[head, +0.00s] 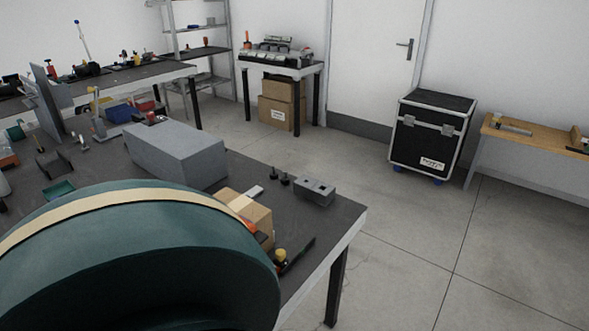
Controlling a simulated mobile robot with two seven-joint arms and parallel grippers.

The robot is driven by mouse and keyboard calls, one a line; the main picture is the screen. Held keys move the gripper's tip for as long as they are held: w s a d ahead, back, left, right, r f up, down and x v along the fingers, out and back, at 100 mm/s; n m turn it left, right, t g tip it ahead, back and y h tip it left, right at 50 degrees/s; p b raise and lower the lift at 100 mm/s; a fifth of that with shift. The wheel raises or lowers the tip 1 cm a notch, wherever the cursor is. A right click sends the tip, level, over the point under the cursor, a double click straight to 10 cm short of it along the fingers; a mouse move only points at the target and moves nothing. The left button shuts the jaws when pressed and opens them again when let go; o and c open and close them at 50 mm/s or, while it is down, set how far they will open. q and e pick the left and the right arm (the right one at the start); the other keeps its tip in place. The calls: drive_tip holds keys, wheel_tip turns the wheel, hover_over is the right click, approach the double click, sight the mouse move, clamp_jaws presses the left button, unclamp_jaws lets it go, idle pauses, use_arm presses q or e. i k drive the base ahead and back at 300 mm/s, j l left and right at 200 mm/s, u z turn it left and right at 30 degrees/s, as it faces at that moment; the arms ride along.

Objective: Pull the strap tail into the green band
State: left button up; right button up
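I cannot make out a strap, a strap tail or a green band in the head view. Neither of my grippers can be seen. The lower left of the view is blocked at close range by a large rounded dark teal shape with a cream stripe, and I cannot tell what it is. It hides the near part of the dark-topped workbench (333,216). On the bench a long grey box (175,152) stands behind that shape. A tan block (250,212) sits at its right edge, partly hidden, with something orange beside it.
A small grey block with holes (315,190) lies near the bench's right corner. A dark strip with a yellow knob (282,258) lies by the front edge. A black wheeled case (432,133) stands by the door (375,60). The floor (420,235) right of the bench is clear.

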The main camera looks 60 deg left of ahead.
sight(280, 260)
drive_tip(key=i+u, duration=0.2)
drive_tip(key=u, duration=0.2)
drive_tip(key=i+l+u, duration=0.1)
drive_tip(key=u, duration=0.35)
drive_tip(key=i+l+u, duration=0.2)
drive_tip(key=u, duration=0.2)
drive_tip(key=i, duration=0.1)
